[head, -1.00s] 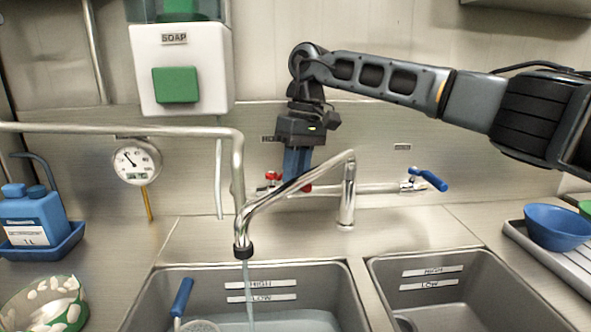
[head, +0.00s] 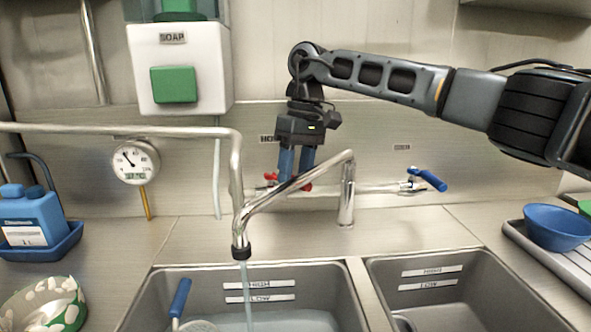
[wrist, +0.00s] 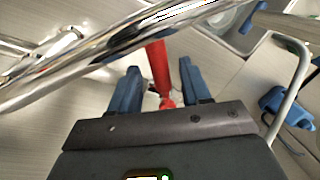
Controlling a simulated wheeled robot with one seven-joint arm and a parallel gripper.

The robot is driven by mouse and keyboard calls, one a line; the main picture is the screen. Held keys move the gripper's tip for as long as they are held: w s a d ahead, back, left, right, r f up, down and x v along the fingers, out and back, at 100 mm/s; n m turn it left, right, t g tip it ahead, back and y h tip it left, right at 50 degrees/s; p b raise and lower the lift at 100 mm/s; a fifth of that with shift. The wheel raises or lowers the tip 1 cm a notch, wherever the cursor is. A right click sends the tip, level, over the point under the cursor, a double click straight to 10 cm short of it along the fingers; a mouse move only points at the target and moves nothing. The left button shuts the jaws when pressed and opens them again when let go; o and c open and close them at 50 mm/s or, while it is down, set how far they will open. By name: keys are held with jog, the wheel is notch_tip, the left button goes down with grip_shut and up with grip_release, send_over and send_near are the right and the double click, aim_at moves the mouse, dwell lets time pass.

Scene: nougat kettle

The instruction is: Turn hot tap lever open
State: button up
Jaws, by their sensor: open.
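The red hot tap lever (head: 271,177) is on the wall pipe below a partly hidden "HO..." label, behind the swivel spout (head: 320,169). My gripper (head: 296,176) points down at it with its blue fingers apart. In the wrist view the red lever (wrist: 158,68) lies between the spread fingers of my gripper (wrist: 160,73), with a gap showing on each side. The spout crosses in front of the fingertips in the head view and hides part of the lever. I cannot tell whether a finger touches the lever.
The blue cold lever (head: 428,179) is at the right end of the pipe. A soap dispenser (head: 205,70) and a round gauge (head: 135,162) are at left. A blue bowl (head: 556,227) is at right.

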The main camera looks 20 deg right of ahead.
notch_tip(320, 180, up, 8)
jog(key=d, duration=0.1)
jog(key=shift+w+d+f, duration=0.2)
jog(key=shift+w, duration=0.05)
